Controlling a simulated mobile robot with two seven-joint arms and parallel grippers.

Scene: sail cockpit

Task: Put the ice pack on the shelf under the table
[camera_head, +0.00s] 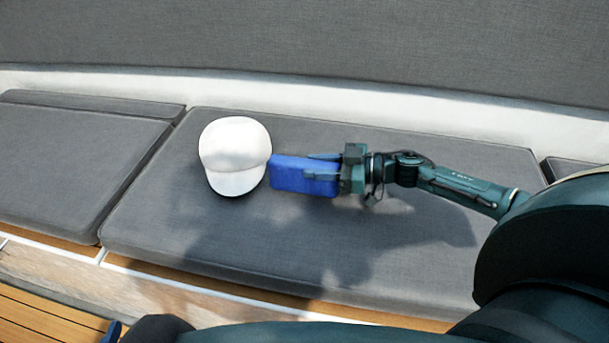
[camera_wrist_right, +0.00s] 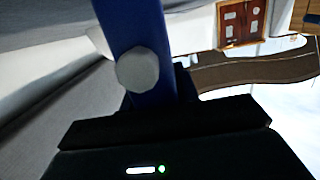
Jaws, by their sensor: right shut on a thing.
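The ice pack (camera_head: 292,173) is a blue block, held over the grey seat cushion, with its left end close beside a white cap. My right gripper (camera_head: 322,170) is shut on its right end. In the right wrist view the blue pack (camera_wrist_right: 137,20) rises from the gripper, with a pale round knob (camera_wrist_right: 138,69) on its face. I cannot make out the table or its shelf in the head view.
The white cap (camera_head: 234,155) lies on the grey cushion (camera_head: 230,240). A second cushion (camera_head: 70,165) is at the left, and a grey backrest (camera_head: 300,40) runs behind. Wooden floor slats (camera_head: 45,318) show at the lower left. The right wrist view shows a wooden panel (camera_wrist_right: 242,20) farther off.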

